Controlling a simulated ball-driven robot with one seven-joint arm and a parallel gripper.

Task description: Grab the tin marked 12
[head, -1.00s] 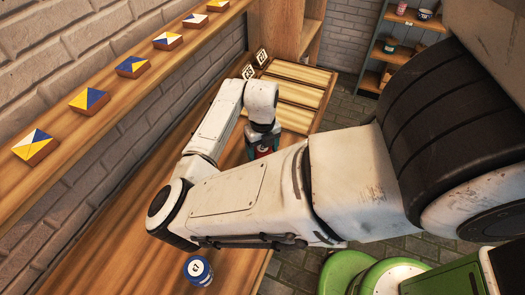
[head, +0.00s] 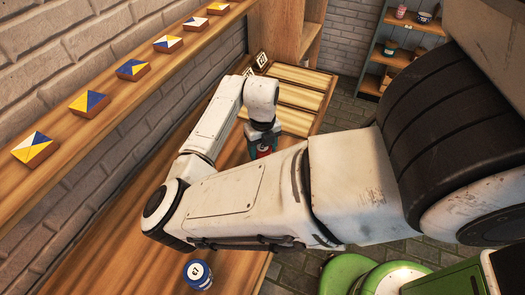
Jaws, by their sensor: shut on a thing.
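My gripper (head: 262,140) points down over the wooden bench, beyond my forearm. It is shut on a small red tin (head: 265,152), mostly hidden by the gripper and my arm; its number cannot be read. A blue tin (head: 198,274) with a white round label stands on the near part of the bench, apart from the gripper; its dark number is too small to read surely.
The bench (head: 130,262) is clear left of the blue tin. A slatted wooden tray (head: 300,95) with small marker cards (head: 261,60) lies beyond the gripper. A shelf (head: 75,120) with several painted tiles runs along the brick wall. Green rounded objects (head: 390,277) stand at the lower right.

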